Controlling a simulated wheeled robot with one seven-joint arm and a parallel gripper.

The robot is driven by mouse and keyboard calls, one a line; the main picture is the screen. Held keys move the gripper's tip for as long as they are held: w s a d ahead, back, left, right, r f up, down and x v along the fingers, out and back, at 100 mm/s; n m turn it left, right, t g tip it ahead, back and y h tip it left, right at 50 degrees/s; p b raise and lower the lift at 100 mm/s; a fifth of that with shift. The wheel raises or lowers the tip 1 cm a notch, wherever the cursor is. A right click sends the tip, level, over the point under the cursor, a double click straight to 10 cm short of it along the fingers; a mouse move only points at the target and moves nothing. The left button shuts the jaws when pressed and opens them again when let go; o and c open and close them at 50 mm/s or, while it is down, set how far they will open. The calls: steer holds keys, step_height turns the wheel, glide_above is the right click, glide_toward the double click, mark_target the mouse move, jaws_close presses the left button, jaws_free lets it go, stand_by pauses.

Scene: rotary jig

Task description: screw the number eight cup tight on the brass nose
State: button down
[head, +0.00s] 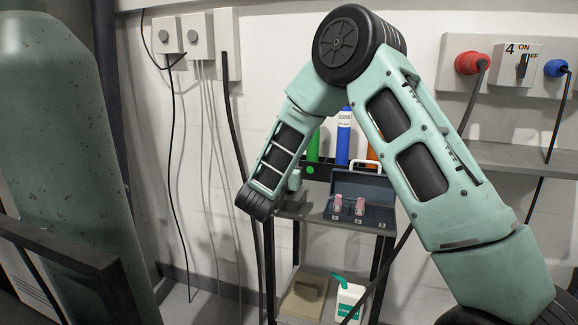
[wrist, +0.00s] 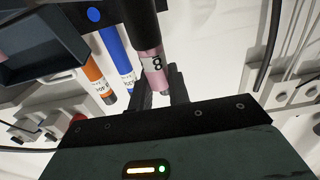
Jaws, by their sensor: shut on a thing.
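The number eight cup (wrist: 152,66) is a pink cylinder with a white label marked 8. In the wrist view it lies between the dark fingers of my gripper (wrist: 161,86), which is shut on it. Its far end meets a dark round cylinder (wrist: 141,18), in line with it as far as I can see. No brass shows at the joint, so the brass nose is hidden, and I cannot tell how tightly the cup sits. In the head view my forearm and wrist hide the cup and fingertips.
An open dark case (head: 376,190) with two pink cups (head: 337,204) stands on a grey shelf (head: 292,212). Blue (head: 343,140), green and orange tubes stand behind it. A white bottle (head: 348,300) is below. Cables hang along the wall at left.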

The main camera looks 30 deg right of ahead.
steer(key=m+g+h, duration=0.2)
steer(key=g, duration=0.1)
steer(key=shift+m, duration=0.3)
steer(key=c, duration=1.3)
jaws_free()
steer(key=shift+o, duration=0.2)
steer(key=b+v, duration=0.1)
steer(key=v, duration=1.6)
steer(key=shift+a+b, duration=0.25)
steer(key=shift+b, duration=0.15)
